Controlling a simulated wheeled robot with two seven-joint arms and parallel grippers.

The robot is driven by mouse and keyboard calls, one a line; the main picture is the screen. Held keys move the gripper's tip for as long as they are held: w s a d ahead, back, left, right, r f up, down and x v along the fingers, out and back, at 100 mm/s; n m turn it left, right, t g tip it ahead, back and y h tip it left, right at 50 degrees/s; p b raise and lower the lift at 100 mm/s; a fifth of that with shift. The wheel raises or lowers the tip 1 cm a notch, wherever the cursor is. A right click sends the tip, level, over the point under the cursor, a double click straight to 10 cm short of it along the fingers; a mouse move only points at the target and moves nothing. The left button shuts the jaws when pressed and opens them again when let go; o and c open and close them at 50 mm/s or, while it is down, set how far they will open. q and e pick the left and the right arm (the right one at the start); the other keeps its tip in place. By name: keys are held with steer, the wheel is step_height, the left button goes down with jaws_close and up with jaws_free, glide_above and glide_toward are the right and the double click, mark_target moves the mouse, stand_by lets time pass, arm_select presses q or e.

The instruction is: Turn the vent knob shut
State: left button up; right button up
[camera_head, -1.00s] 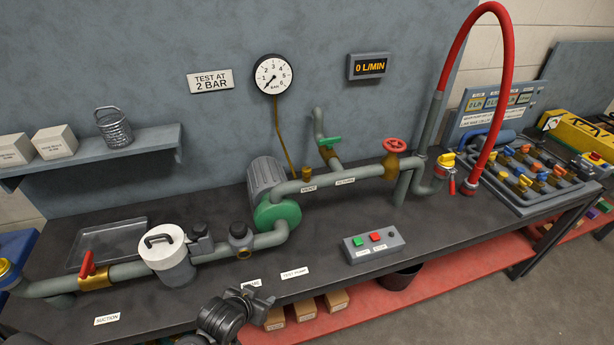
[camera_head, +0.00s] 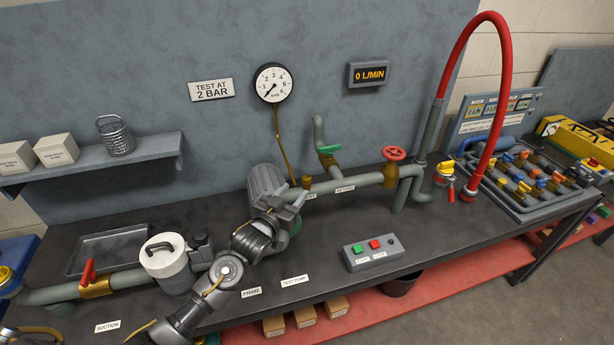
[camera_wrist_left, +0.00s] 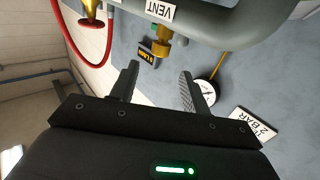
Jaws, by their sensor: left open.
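The vent knob (camera_head: 307,182) is a small brass knob on the grey-green pipe beside the green pump. In the left wrist view, the brass vent knob (camera_wrist_left: 163,47) stands out from the pipe by the VENT label (camera_wrist_left: 160,10). My right gripper is not in view.
The pipe (camera_head: 350,182) runs right to a red handwheel (camera_head: 393,153). A green-handled valve (camera_head: 328,150) branches behind it. A brass tube rises to the gauge (camera_head: 273,83). The button box (camera_head: 372,252) stands in front, with clear bench around it.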

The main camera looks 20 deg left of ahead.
mark_target(306, 177)
arm_select(q)
steer(key=p+x, duration=0.2)
steer(key=x, duration=0.6)
steer(key=shift+w, duration=0.35)
steer(key=shift+c, duration=0.2)
steer(key=c, duration=0.9)
steer(key=shift+f+m+g+h+b, duration=0.2)
steer(key=shift+m+g+h+b, duration=0.6)
steer(key=shift+m+h+b, duration=0.95)
steer(key=m+g+h+b, duration=0.2)
steer(key=h, duration=0.2)
steer(key=shift+r+m+g+h+b, duration=0.1)
steer(key=shift+m+g+h+b, duration=0.2)
steer(key=shift+g+h, duration=0.1)
steer(key=o, duration=0.9)
